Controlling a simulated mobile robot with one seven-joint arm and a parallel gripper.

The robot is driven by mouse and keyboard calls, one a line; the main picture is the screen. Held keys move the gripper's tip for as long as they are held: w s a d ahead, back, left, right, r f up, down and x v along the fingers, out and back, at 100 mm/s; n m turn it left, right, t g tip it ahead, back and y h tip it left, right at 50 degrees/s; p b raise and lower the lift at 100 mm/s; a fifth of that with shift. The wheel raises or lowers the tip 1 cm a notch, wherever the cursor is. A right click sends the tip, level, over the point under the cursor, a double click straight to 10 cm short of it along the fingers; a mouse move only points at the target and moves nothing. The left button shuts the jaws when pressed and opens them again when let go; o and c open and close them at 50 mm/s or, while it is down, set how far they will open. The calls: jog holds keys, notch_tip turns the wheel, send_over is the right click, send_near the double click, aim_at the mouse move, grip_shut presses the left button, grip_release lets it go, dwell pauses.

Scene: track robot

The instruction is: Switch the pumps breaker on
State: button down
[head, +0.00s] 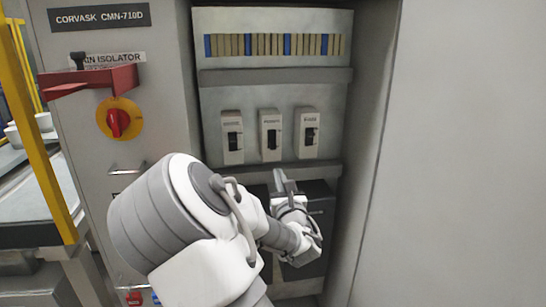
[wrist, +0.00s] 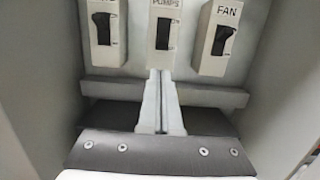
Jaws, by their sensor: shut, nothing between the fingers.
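The pumps breaker is the middle of three pale breakers in the open cabinet. It shows in the head view (head: 270,136) and at the top centre of the wrist view (wrist: 164,28), where its label reads PUMPS and is partly cut off. Its black toggle (wrist: 163,34) is in sight, but I cannot tell its position for sure. My gripper (wrist: 158,74) is shut and empty, with its fingertips pointing up just below the pumps breaker. In the head view my gripper (head: 279,175) is also below the breaker row. I cannot tell whether the tips touch anything.
The FAN breaker (wrist: 215,38) stands to the right and another breaker (wrist: 103,30) to the left. A grey rail (head: 275,168) runs below them, and a terminal strip (head: 275,45) is above. A red rotary isolator (head: 118,122) is on the door at left, beneath a red bracket (head: 92,80).

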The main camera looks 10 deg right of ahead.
aim_at(273, 154)
jog(key=w, duration=0.3)
jog(key=w+r, duration=0.1)
jog(key=w, duration=0.6)
jog(key=shift+r, duration=0.25)
jog(key=shift+s+r+p, duration=0.1)
jog(key=shift+r+p, duration=0.05)
jog(key=shift+p, duration=0.2)
jog(key=shift+r, duration=0.1)
jog(key=shift+g+p, duration=0.4)
jog(key=shift+p, duration=0.05)
